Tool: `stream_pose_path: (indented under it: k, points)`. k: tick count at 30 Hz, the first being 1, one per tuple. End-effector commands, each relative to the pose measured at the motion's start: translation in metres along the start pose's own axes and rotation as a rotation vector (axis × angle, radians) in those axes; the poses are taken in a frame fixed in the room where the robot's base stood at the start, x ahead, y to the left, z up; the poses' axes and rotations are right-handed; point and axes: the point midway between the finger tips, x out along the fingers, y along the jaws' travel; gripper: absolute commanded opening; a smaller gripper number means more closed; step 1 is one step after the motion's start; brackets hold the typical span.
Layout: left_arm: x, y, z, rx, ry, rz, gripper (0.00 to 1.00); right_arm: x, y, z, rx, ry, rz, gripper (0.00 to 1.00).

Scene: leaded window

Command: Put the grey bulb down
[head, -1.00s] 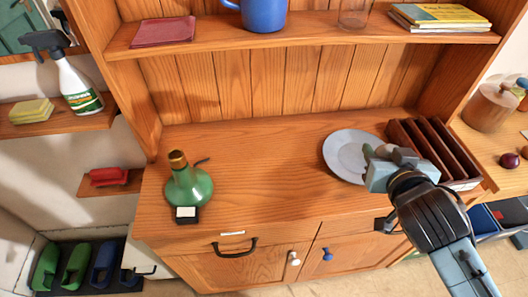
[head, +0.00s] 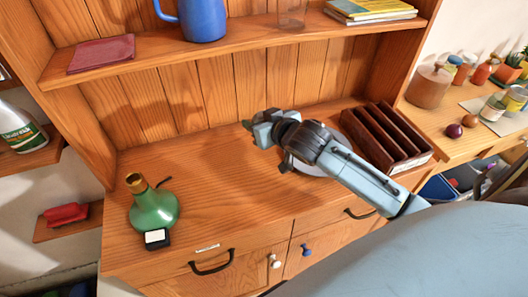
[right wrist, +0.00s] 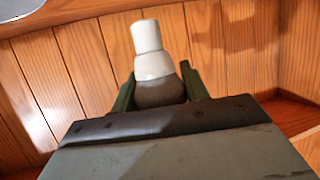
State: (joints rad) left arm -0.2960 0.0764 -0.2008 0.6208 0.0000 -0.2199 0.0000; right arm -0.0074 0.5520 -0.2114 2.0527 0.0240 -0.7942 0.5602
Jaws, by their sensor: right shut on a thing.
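My right gripper (head: 254,128) is above the wooden counter (head: 225,190) of the dresser, near its back boards. In the right wrist view its two green fingers (right wrist: 158,90) are shut on the grey bulb (right wrist: 158,93). The bulb's dark grey rounded part sits between the fingers, and its pale neck (right wrist: 147,38) points away from the gripper. In the head view the bulb is not clearly visible behind the gripper. My left gripper is out of view.
A green bottle-like object (head: 155,208) stands on the counter's left. A plate (head: 312,171), partly hidden by my arm, and a dark wooden rack (head: 385,135) are at the right. A shelf with a blue mug (head: 203,18) is above. The middle counter is clear.

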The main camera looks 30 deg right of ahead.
Motion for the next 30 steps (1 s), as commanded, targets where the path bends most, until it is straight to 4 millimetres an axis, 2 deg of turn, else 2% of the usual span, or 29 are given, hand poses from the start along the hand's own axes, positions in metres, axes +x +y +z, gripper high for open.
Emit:
stream_pose_path:
  k: [1, 3, 11, 18, 29, 30]
  points:
    - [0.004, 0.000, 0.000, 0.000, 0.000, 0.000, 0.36, 0.005, -0.001, 0.014, 0.002, -0.006, -0.002, 0.23]
    - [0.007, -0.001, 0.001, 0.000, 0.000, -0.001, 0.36, 0.010, -0.001, 0.025, 0.002, -0.004, 0.000, 0.23]
    - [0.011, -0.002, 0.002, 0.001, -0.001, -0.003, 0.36, 0.019, -0.002, 0.047, 0.002, -0.002, -0.002, 0.23]
    - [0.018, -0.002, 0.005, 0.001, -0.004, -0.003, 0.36, 0.030, -0.002, 0.076, 0.000, -0.002, -0.001, 0.23]
    - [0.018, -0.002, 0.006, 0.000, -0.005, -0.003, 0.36, 0.032, -0.002, 0.079, 0.001, -0.002, -0.001, 0.23]
    - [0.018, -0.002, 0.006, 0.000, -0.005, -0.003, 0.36, 0.032, -0.002, 0.079, 0.000, -0.001, -0.001, 0.48]
